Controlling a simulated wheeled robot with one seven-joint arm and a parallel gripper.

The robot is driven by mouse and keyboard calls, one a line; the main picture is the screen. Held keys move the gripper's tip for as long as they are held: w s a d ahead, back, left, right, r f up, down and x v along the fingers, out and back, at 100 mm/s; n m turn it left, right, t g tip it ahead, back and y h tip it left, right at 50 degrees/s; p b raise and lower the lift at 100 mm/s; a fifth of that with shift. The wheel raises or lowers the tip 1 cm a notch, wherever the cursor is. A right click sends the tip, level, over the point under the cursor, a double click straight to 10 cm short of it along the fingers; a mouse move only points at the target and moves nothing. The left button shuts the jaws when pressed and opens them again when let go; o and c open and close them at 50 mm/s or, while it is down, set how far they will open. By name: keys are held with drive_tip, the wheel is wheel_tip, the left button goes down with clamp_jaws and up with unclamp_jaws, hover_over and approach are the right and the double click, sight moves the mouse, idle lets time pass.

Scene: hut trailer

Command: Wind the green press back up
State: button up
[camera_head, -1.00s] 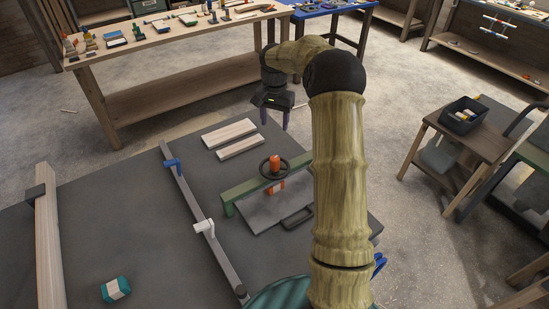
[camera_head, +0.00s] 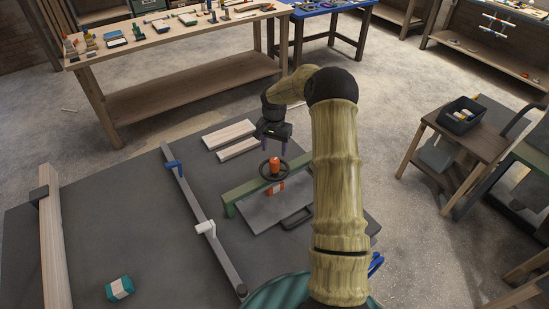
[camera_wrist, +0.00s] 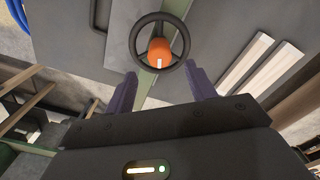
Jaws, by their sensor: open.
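The green press (camera_head: 236,191) stands on the dark grey table, its green beam spanning a grey plate (camera_head: 262,212) with a dark handle. Its black handwheel (camera_head: 274,169) with an orange hub sits on top of the beam. My gripper (camera_head: 274,149) is just behind and above the wheel, open and empty. In the wrist view the wheel (camera_wrist: 138,31) and its orange hub (camera_wrist: 160,50) lie ahead of the purple fingers (camera_wrist: 163,88), centred between them and apart from them. The underside of the press is partly hidden by the beam.
Two pale wooden boards (camera_head: 231,138) lie behind the press. A grey rail (camera_head: 194,203) with a blue clamp (camera_head: 174,165) and a white clamp (camera_head: 205,228) runs to its left. A teal-and-white block (camera_head: 119,288) lies at the front left; the surface around it is clear.

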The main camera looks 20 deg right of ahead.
sight(274, 160)
wheel_tip(274, 160, down, 7)
drive_tip(key=shift+p, duration=0.9)
drive_tip(key=c, duration=1)
drive_tip(key=shift+o, duration=0.2)
drive_tip(key=shift+f+n+b, duration=0.1)
drive_tip(key=shift+n+b, duration=0.3)
drive_tip(key=n+b, duration=0.2)
drive_tip(key=n, duration=0.1)
drive_tip(key=n+b, duration=0.2)
drive_tip(key=n, duration=0.4)
